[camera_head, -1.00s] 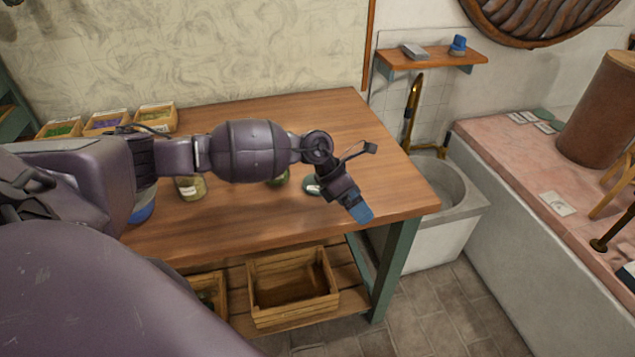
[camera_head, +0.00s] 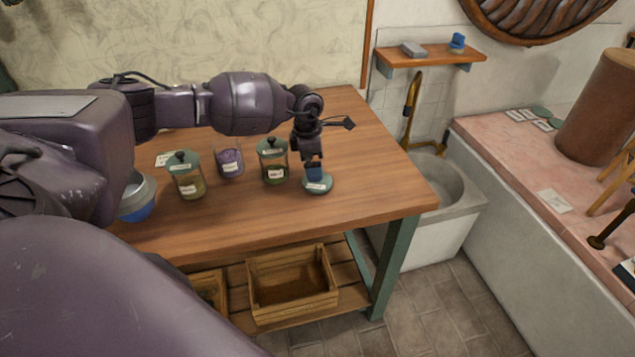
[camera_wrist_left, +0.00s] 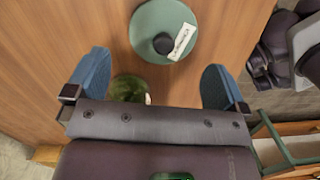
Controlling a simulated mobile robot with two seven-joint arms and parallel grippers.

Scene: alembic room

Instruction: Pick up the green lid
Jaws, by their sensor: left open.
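The green lid (camera_head: 325,188), a flat round disc with a pale label, lies on the wooden table right of the jars. In the left wrist view the lid (camera_wrist_left: 150,22) shows its black knob and label beyond the fingertips. My left gripper (camera_head: 314,172) points down over the lid and covers part of it in the head view. I cannot tell the exact height above the lid. My right gripper is out of view.
Two jars with green lids, one left (camera_head: 187,177) and one nearer the gripper (camera_head: 272,163), stand beside a purple-filled jar (camera_head: 229,163) that looks open. A white and blue bowl (camera_head: 138,204) is far left. The table (camera_head: 375,185) is clear right of the lid.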

